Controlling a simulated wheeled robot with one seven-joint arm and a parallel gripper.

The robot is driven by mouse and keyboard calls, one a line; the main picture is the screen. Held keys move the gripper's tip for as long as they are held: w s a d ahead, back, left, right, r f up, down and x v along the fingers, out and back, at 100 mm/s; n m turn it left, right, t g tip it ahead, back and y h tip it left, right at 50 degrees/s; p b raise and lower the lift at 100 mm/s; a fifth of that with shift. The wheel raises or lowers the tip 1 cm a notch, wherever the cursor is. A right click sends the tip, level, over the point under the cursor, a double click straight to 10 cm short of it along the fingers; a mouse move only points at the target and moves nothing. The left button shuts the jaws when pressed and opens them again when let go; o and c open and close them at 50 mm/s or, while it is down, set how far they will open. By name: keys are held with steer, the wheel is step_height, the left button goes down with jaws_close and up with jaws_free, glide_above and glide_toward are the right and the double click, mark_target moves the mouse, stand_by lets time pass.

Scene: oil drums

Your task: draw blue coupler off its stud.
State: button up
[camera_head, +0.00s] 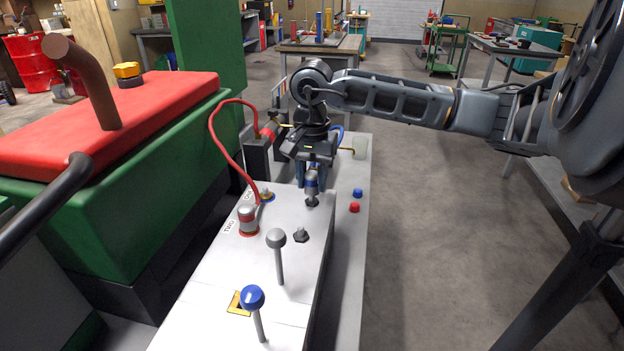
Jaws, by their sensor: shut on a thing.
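The blue coupler (311,183), a grey cylinder with a blue band, is upright on the grey bench top, just left of its right edge. My gripper (313,169) points down from above and is shut on the coupler's upper part. A dark stud base (312,202) shows directly under the coupler. I cannot tell whether the coupler is fully seated on it or slightly raised. A blue hose (339,134) curves behind my gripper, and its join to the coupler is hidden.
A red-banded coupler (248,216) with a red hose (222,147) stands to the left. Grey-knobbed (276,238) and blue-knobbed (253,298) levers rise in front. Red and blue caps lie right.

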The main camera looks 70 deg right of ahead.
steer(key=shift+r, duration=0.15)
steer(key=shift+r, duration=1.85)
